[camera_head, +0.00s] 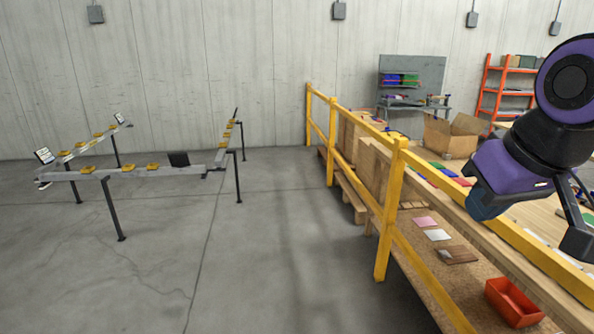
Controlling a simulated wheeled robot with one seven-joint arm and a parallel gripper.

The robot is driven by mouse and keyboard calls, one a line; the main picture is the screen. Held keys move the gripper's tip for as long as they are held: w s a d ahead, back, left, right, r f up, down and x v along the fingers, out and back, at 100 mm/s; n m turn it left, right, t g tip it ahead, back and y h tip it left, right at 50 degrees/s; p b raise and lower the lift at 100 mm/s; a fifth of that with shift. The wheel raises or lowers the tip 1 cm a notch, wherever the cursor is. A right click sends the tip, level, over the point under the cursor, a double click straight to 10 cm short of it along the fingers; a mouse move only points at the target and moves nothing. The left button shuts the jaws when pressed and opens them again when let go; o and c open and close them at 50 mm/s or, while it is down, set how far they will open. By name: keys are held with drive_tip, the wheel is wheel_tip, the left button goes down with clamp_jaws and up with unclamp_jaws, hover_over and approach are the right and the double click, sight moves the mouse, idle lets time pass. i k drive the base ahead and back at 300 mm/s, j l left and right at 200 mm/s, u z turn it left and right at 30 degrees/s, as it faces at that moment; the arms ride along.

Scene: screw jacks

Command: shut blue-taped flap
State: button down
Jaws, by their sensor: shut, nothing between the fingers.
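An open cardboard box (452,136) stands on the far side of the yellow rail, right of centre, with its flaps spread outward. It is small here, and I cannot make out blue tape on any flap. My purple and black arm reaches in from the right edge, much nearer than the box and to its right. I cannot make out my gripper's fingers among the arm parts that show.
A yellow rail (398,200) runs from the back wall to the lower right. Beside it, a low shelf holds a red bin (513,303) and small flat plates. A raised track (145,172) on thin legs stands left. The concrete floor between is clear.

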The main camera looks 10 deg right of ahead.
sight(442, 125)
drive_tip(key=i+z, duration=0.1)
drive_tip(key=i, duration=1.7)
drive_tip(key=i+z, duration=0.2)
drive_tip(key=i, duration=0.35)
drive_tip(key=i+j+z, duration=0.15)
drive_tip(key=i, duration=0.4)
drive_tip(key=i+j+z, duration=0.2)
drive_tip(key=i, duration=0.35)
drive_tip(key=i+j+z, duration=0.2)
drive_tip(key=i, duration=0.35)
drive_tip(key=l, duration=0.1)
